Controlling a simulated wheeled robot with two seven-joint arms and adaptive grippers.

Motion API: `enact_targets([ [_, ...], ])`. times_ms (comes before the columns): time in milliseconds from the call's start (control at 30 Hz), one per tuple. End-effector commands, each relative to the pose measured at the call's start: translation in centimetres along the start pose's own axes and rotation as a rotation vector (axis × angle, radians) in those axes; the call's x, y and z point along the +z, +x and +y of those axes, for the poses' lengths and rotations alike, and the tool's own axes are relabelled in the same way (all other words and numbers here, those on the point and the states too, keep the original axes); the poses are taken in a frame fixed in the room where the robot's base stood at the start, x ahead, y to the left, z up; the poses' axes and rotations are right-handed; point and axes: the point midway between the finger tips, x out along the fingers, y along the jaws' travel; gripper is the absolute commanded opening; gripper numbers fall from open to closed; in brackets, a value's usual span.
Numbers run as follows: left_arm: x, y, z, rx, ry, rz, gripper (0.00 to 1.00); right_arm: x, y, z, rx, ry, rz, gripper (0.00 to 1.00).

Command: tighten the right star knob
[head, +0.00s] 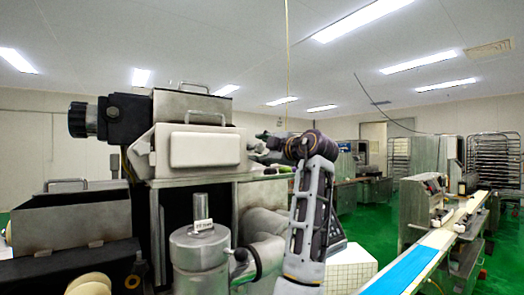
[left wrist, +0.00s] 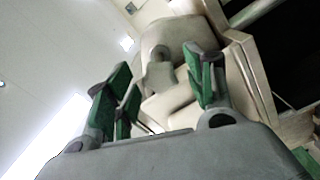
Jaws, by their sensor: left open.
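My left gripper (head: 261,144) is at the right side of the machine's cream front box (head: 204,148), pointing left at it. In the left wrist view the left gripper (left wrist: 157,68) is open, its green-padded fingers spread apart. A grey-beige lobed part (left wrist: 158,76), which looks like the star knob, shows between the fingers, in front of a rounded pale housing. I cannot tell whether the fingers touch it. In the head view the knob is hidden or too small to make out behind the gripper. My right gripper is not in view.
A steel cylinder (head: 199,250) stands in front of the machine. A black knob (head: 82,120) sticks out at the machine's upper left. A steel hopper (head: 70,222) is at left. A conveyor with a blue belt (head: 408,272) runs at right. Green floor (head: 378,222) lies open beyond.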

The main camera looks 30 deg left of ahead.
Motion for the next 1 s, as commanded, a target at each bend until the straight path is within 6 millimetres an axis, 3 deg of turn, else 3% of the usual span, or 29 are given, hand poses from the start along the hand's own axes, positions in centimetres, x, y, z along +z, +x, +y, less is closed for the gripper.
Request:
enact_targets([
  [367, 0.0, -2.0, 0.0, 0.001, -0.001, -0.001, 0.54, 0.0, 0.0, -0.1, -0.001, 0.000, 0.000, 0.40],
  [1000, 0.1, -10.7, 0.0, 0.000, 0.000, -0.001, 0.54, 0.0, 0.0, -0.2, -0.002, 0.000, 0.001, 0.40],
])
